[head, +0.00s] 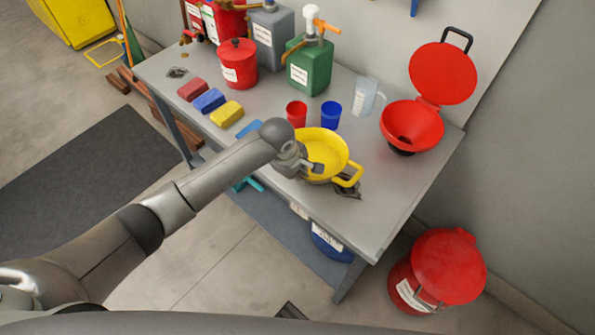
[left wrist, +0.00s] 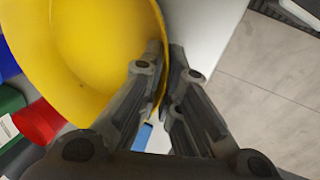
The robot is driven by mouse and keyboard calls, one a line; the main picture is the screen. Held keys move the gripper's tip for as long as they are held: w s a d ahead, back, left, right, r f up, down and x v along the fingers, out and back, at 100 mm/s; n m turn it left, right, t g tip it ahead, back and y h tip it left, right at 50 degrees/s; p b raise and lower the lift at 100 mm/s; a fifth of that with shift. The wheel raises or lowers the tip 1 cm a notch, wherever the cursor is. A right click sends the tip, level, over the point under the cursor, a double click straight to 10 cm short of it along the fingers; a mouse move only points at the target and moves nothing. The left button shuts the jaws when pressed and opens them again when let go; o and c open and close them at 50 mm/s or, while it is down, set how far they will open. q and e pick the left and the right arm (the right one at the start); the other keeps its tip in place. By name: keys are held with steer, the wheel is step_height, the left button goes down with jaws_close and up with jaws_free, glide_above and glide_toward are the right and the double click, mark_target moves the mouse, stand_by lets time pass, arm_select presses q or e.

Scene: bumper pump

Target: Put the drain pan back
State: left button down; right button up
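The drain pan (head: 325,150) is a round yellow pan with a loop handle, at the front edge of the grey workbench (head: 385,215) in the head view. I cannot tell whether it rests on the top or is slightly raised. It fills the upper left of the left wrist view (left wrist: 85,50). My left gripper (head: 312,168) is at the pan's near rim. In the left wrist view its fingers (left wrist: 166,62) are close together on both sides of the rim, one inside the pan and one outside, shut on it. My right gripper is not in view.
A dark rag (head: 348,190) lies beside the pan. Red (head: 297,113) and blue (head: 331,115) cups, a clear jug (head: 364,97) and a red funnel (head: 411,127) stand behind it. Below are a blue container (head: 330,243) and a red bin (head: 445,268). The bench's front right is clear.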

arm_select(q)
steer(key=c, duration=1.6)
jaws_free()
steer(key=shift+f, duration=0.1)
steer(key=shift+c, duration=0.2)
steer(key=v, duration=1.2)
steer(key=shift+b, duration=0.35)
steer(key=shift+d, duration=0.1)
